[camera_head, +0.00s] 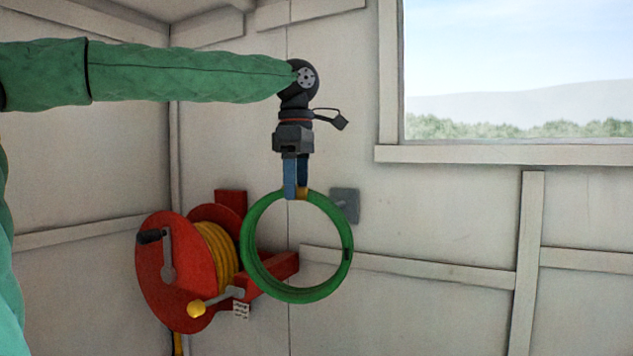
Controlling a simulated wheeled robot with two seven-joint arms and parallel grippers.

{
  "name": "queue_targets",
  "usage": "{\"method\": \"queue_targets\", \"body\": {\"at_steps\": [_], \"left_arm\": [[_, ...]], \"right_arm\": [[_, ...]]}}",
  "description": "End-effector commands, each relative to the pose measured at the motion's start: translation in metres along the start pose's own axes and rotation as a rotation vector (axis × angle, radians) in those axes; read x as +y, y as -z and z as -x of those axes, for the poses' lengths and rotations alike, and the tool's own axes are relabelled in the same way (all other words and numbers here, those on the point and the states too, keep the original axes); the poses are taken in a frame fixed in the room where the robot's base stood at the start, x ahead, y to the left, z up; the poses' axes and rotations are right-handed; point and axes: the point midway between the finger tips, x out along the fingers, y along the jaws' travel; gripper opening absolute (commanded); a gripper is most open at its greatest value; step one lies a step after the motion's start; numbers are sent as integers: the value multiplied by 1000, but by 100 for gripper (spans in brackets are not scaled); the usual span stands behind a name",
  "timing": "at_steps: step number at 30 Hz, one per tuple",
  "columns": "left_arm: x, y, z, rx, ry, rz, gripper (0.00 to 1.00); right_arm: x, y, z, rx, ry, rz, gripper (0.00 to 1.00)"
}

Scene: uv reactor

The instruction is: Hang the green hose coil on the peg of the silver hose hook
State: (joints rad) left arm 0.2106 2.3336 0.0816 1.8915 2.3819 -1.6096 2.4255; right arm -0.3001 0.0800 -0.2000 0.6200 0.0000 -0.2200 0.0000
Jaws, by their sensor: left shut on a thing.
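The green hose coil (344,275) hangs upright as a ring in mid-air, its open face toward me. My left gripper (297,192) comes down from above and is shut on the top of the coil, at a yellowish band. The silver hose hook (345,204) shows as a grey square plate on the wall, just right of the gripper fingers and behind the coil's upper right rim. Its peg is hard to make out. I cannot tell how far the coil is from the wall. My right gripper is not in view.
A red hose reel (165,275) with yellow hose, a crank and a yellow-knobbed lever (197,309) is on the wall to the left, partly behind the coil. A window (520,70) is at upper right. The wall right of the coil has only wooden battens.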

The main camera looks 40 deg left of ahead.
Motion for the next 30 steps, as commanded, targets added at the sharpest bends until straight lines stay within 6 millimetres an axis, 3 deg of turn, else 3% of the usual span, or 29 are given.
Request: {"method": "queue_targets", "body": {"at_steps": [30], "left_arm": [[37,-10,-3,0,0,1,3]], "right_arm": [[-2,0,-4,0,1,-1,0]]}}
